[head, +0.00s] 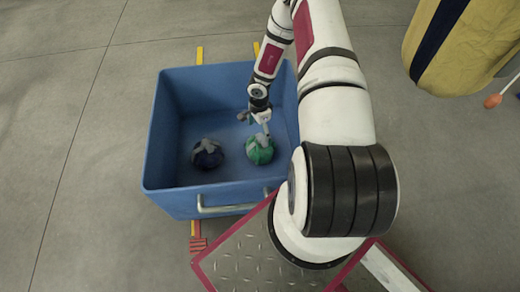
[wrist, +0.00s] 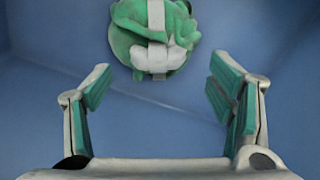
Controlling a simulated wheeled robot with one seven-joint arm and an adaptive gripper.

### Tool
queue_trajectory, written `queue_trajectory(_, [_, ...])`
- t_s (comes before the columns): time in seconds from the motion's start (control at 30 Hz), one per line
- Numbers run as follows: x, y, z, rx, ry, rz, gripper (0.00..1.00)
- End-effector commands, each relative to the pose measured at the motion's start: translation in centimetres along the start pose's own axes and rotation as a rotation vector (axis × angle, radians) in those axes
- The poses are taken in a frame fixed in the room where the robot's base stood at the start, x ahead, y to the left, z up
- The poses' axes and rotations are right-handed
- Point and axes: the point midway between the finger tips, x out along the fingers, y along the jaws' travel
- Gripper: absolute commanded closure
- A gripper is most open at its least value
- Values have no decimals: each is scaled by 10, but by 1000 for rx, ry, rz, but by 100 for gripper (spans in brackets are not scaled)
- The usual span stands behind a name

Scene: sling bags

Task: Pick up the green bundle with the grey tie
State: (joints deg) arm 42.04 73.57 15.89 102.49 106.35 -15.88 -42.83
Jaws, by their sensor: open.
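The green bundle (head: 260,151) with its grey tie lies on the floor of the blue bin (head: 167,130), right of the middle in the head view. In the wrist view the green bundle (wrist: 127,46) is at the top centre, with the pale grey tie (wrist: 157,25) running down across it. My gripper (head: 264,132) is inside the bin, over or close to the bundle. In the wrist view my gripper (wrist: 162,84) is open and empty, its fingers spread wide. The bundle is beyond the fingertips there, not between them. The arm and gripper hide part of the bundle in the head view.
A dark blue bundle with a grey tie (head: 207,154) lies left of the green one in the bin. The bin's walls stand around both. A metal handle (head: 228,208) is on the near wall. A yellow and navy bag (head: 470,40) is at the upper right.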

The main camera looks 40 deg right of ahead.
Motion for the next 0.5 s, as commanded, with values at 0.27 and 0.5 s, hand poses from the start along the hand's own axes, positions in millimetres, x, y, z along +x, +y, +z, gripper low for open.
queue_trajectory(0.27, [14,1,0,-1,1,1,24])
queue_trajectory(0.5, [43,2,3,-3,1,0,24])
